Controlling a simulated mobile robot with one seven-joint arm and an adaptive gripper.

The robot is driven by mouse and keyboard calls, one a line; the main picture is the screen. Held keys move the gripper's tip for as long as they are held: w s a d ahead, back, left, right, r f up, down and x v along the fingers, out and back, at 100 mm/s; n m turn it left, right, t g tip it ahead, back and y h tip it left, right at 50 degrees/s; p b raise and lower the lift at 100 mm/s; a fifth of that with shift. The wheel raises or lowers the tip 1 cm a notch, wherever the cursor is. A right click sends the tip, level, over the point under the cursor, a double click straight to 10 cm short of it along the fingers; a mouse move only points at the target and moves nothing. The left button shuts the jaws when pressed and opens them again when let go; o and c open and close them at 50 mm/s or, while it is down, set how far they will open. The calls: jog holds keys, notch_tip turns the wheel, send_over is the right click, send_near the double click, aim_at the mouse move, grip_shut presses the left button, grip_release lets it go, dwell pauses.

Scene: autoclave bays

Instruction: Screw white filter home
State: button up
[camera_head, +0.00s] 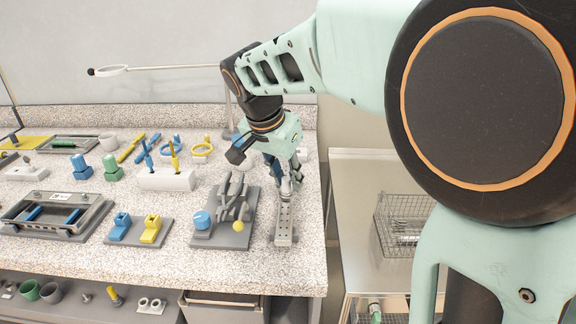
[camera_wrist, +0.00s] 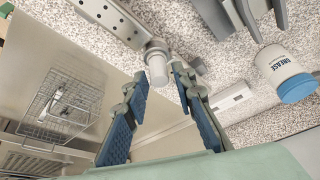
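A pale grey-white cylinder (camera_wrist: 157,66), which looks like the white filter, sits at the end of a perforated metal bar fixture (camera_wrist: 112,18) in the wrist view. My gripper (camera_wrist: 159,78) has its two blue-padded fingers spread. The cylinder shows between and just beyond the fingertips, with a visible gap on each side. In the head view my gripper (camera_head: 287,182) points down at the back end of the metal bar (camera_head: 284,226), near the worktop's right edge. There the arm and fingers hide the filter, and its thread is not visible.
A grease jar with a blue lid (camera_wrist: 284,74) stands near the fixture, beside a grey holder of tools (camera_head: 235,205). Blue and yellow blocks (camera_head: 150,229) lie further left. A wire basket (camera_head: 402,223) stands on the lower metal bench to the right, past a gap.

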jog(key=n+y, duration=0.1)
jog(key=n, duration=0.4)
jog(key=shift+r+t+y+p, duration=0.1)
jog(key=shift+t+y+p, duration=0.2)
jog(key=shift+y+p, duration=0.1)
jog(key=shift+a+n+y+p, duration=0.1)
jog(key=shift+n+y+p, duration=0.25)
jog(key=shift+n, duration=0.65)
jog(key=shift+n+y+p, duration=0.65)
jog(key=shift+n+p, duration=0.05)
jog(key=shift+n, duration=1)
jog(key=shift+n, duration=0.4)
jog(key=shift+a+n+g+y, duration=0.1)
jog(key=shift+n+g+y, duration=0.35)
jog(key=shift+n, duration=0.8)
jog(key=shift+n+g+y, duration=0.35)
jog(key=shift+n+y, duration=0.2)
jog(key=shift+n, duration=0.7)
jog(key=shift+a+n+g+y, duration=0.1)
jog(key=shift+n+g+y, duration=0.45)
jog(key=shift+n, duration=1.65)
